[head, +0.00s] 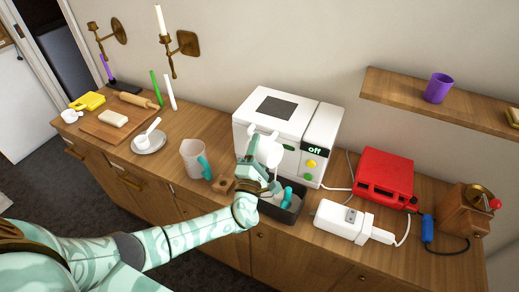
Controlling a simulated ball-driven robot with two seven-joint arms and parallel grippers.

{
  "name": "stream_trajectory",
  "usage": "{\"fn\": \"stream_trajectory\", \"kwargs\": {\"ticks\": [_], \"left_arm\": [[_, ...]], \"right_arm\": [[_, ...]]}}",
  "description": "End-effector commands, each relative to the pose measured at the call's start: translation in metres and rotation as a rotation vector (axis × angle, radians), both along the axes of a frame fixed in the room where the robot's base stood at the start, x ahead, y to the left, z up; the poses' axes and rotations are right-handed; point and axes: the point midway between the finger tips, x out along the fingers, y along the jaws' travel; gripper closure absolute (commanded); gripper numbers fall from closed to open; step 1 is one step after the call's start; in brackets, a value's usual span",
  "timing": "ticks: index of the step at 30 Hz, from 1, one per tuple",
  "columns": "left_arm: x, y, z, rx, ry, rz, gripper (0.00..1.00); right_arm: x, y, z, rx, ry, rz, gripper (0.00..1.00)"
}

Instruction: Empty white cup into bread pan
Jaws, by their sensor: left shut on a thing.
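The white cup (270,151) is held in the air in front of the white bread machine, above the dark bread pan. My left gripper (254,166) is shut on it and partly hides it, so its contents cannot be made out. The bread pan (292,213) is a black open box on the counter, just below and right of my gripper. Something white and teal shows in or at the pan, too small to tell what. My right gripper is not in view.
The bread machine (290,115), its display reading "off", stands behind the pan. A clear jug (192,157) with a teal handle stands left. A white appliance (343,221), a red toaster-like box (384,176) and a wooden grinder (460,212) crowd the right. A wall shelf (410,97) hangs above.

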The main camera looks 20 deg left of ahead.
Motion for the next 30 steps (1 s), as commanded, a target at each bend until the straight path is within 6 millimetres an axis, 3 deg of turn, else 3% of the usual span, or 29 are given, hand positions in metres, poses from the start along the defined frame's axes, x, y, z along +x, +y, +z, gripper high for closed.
{"fn": "stream_trajectory", "kwargs": {"ticks": [30], "left_arm": [[-0.0005,-0.002,-0.0015,0.074,-0.025,-0.001,0.71]], "right_arm": [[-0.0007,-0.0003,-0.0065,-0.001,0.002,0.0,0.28]]}}
